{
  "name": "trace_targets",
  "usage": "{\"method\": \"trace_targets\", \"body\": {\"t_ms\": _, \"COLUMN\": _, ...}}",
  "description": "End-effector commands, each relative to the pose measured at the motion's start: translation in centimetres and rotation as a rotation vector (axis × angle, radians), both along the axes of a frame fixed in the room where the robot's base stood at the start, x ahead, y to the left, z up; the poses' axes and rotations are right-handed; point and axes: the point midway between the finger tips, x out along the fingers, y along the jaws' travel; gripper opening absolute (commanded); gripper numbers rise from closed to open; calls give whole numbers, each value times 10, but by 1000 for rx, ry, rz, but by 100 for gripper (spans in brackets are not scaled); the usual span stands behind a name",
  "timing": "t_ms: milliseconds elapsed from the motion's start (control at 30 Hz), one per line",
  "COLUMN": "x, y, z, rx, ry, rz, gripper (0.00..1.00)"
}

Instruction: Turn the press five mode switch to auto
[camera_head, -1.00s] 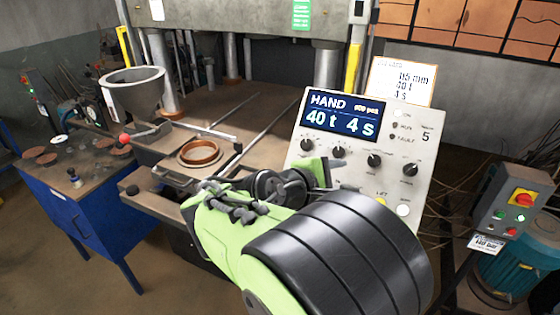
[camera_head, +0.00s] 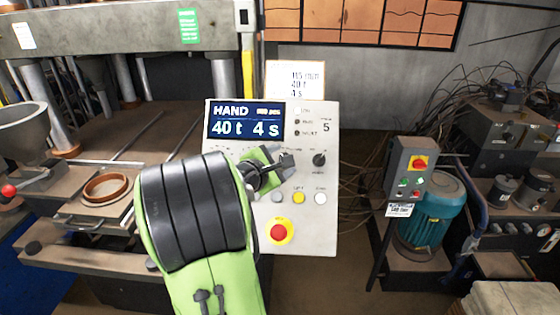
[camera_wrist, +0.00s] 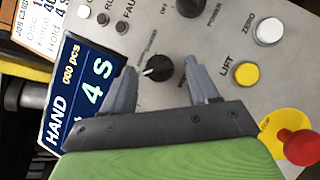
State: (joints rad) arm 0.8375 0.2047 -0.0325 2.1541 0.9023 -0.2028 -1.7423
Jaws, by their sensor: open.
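The press five control panel (camera_head: 325,228) is pale grey, marked 5, with a blue display (camera_head: 245,119) reading HAND, 40 t, 4 s. In the wrist view a black rotary knob (camera_wrist: 158,69) with a white pointer line lies between my open fingers; its label is too small to read surely. My gripper (camera_wrist: 160,64) has one finger on each side of the knob, apparently apart from it. In the head view my gripper (camera_head: 284,166) is in front of the panel, and my arm hides the panel's lower left and that knob.
Another black knob (camera_head: 319,160) is to the right. Below are a yellow LIFT button (camera_head: 298,198), a white ZERO button (camera_head: 320,199) and a red stop button (camera_head: 279,232). A grey switch box (camera_head: 408,170) stands right of the panel.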

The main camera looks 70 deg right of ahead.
Motion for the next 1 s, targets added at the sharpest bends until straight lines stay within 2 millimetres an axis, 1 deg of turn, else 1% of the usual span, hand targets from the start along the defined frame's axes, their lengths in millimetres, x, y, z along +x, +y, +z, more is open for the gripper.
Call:
{"method": "trace_targets", "body": {"t_ms": 100, "x": -1, "y": -3, "z": -1, "rx": -1, "ry": -1, "rz": -1, "gripper": 59}}
{"method": "trace_targets", "body": {"t_ms": 267, "x": -1, "y": -3, "z": -1, "rx": 0, "ry": -1, "rz": 0, "gripper": 59}}
{"method": "trace_targets", "body": {"t_ms": 600, "x": -1, "y": -2, "z": -1, "rx": 1, "ry": 0, "rz": 0, "gripper": 7}}
{"method": "trace_targets", "body": {"t_ms": 633, "x": 0, "y": -2, "z": -1, "rx": 1, "ry": 0, "rz": 0, "gripper": 6}}
{"method": "trace_targets", "body": {"t_ms": 833, "x": 0, "y": -2, "z": -1, "rx": 5, "ry": -14, "rz": -11, "gripper": 6}}
{"method": "trace_targets", "body": {"t_ms": 1000, "x": 1, "y": -3, "z": 1, "rx": 18, "ry": -62, "rz": -52, "gripper": 6}}
